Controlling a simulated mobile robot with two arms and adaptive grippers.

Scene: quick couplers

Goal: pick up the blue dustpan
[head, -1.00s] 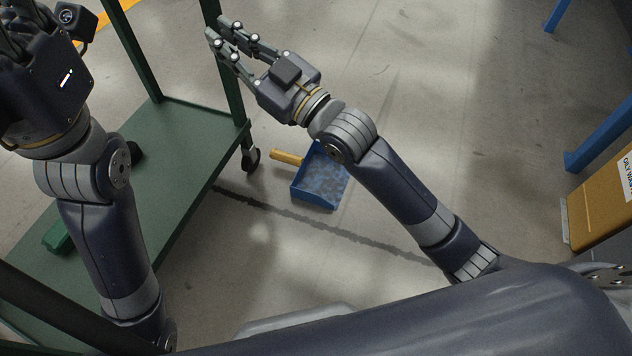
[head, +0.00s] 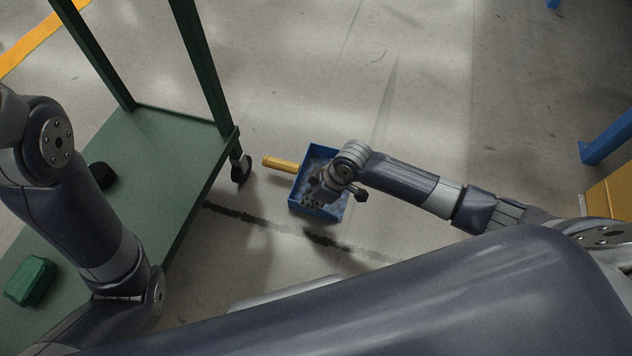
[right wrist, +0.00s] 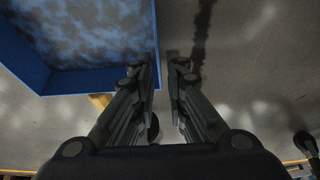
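The blue dustpan (head: 299,188) lies on the floor to the right of the green cart, its yellow handle (head: 280,164) pointing left. In the right wrist view the dustpan (right wrist: 75,80) fills the upper left, and part of a yellow piece (right wrist: 98,101) shows behind a finger. My right gripper (right wrist: 163,62) points down. Its fingers are a narrow gap apart with nothing seen between them, near the dustpan's side wall; I cannot tell whether they touch it. In the head view my right gripper (head: 313,202) covers part of the pan. My left gripper is outside the head view.
The green cart (head: 165,150) stands at the left, with a caster (head: 241,168) near the handle. A green box (head: 30,280) and a dark object (head: 102,176) are on its shelf. A blue post (head: 607,138) and a yellow-brown box (head: 612,192) are at the right. Floor beyond the dustpan is clear.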

